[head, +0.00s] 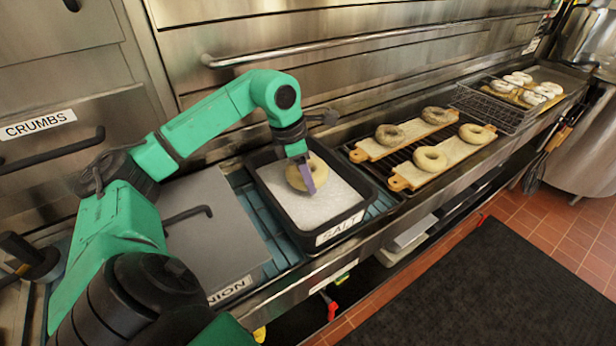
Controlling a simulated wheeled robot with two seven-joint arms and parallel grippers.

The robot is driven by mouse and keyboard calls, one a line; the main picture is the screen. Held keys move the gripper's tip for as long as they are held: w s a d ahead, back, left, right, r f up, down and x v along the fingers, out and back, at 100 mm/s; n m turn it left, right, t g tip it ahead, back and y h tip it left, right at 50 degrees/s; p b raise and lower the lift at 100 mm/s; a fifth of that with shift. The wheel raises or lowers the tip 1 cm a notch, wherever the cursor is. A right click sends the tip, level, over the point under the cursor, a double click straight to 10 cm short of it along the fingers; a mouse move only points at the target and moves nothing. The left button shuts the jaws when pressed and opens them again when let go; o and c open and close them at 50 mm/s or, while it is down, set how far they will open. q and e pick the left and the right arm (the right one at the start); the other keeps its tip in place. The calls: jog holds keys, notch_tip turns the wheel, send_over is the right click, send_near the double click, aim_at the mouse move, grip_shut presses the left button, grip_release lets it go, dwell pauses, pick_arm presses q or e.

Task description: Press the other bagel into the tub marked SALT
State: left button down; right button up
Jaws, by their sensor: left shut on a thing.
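The black tub marked SALT (341,230) holds a bed of white salt. A pale bagel (318,171) is in this tub, at or just above the salt; the exact contact cannot be told. My left gripper (308,186) points down into the tub and is shut on this bagel, with a purple finger in front of it. My right gripper is not in view.
A lidded tub marked ONION (215,235) stands left of the SALT tub. A drawer marked CRUMBS (40,125) is at the far left. A wire basket (490,108) and several white bagels (523,90) are farther right. A steel rail (330,42) runs along the back.

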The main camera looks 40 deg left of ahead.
pick_arm(q)
jog(key=shift+r+p, duration=2.95)
jog(key=shift+r, duration=0.6)
jog(key=shift+f, duration=0.1)
